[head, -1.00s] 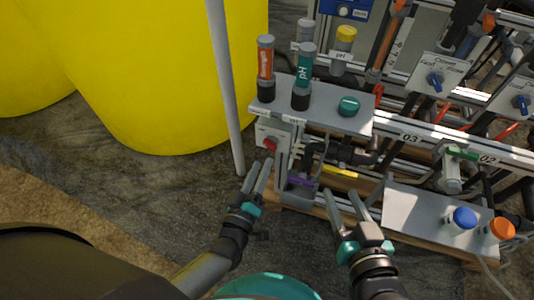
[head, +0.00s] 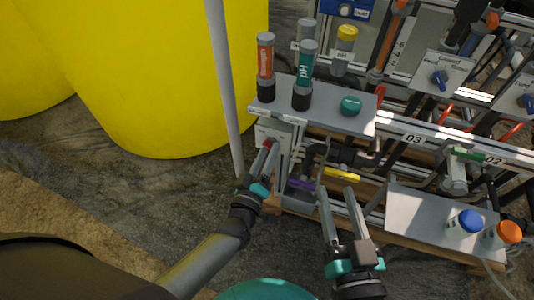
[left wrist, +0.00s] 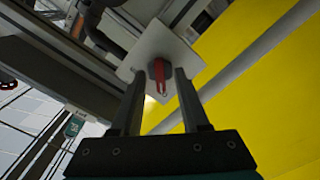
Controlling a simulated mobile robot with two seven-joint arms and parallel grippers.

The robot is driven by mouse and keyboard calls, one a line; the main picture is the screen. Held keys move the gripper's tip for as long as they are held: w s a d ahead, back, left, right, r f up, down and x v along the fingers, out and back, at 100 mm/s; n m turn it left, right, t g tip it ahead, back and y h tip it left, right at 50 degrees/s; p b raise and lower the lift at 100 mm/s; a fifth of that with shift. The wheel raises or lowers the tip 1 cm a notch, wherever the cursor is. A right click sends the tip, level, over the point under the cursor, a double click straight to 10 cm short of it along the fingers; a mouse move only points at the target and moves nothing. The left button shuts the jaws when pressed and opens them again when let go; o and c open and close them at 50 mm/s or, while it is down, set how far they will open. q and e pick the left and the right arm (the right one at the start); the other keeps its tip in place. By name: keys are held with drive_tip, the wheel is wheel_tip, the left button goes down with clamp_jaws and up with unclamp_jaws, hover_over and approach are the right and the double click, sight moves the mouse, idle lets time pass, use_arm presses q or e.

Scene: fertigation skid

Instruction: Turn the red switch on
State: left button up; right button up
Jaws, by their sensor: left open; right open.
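The red switch (left wrist: 159,74) is a red rotary knob on a light square plate (left wrist: 150,48) in the left wrist view. In the head view the red switch (head: 267,144) shows only in part on the left end of the skid, behind my gripper's fingertips. My left gripper (head: 268,155) is open, with its fingertips at the knob. In the left wrist view the two fingers (left wrist: 160,78) stand on either side of the knob; contact is not clear. My right gripper (head: 336,196) is open and empty in front of the skid.
A shelf (head: 325,112) above the switch holds an orange-labelled probe (head: 265,67), a teal pH probe (head: 303,75) and a teal cap (head: 350,105). A grey pole (head: 226,90) and a yellow tank (head: 170,80) stand to the left. Blue and orange caps sit on a lower right shelf (head: 420,213).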

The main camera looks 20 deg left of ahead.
use_arm(q)
clamp_jaws()
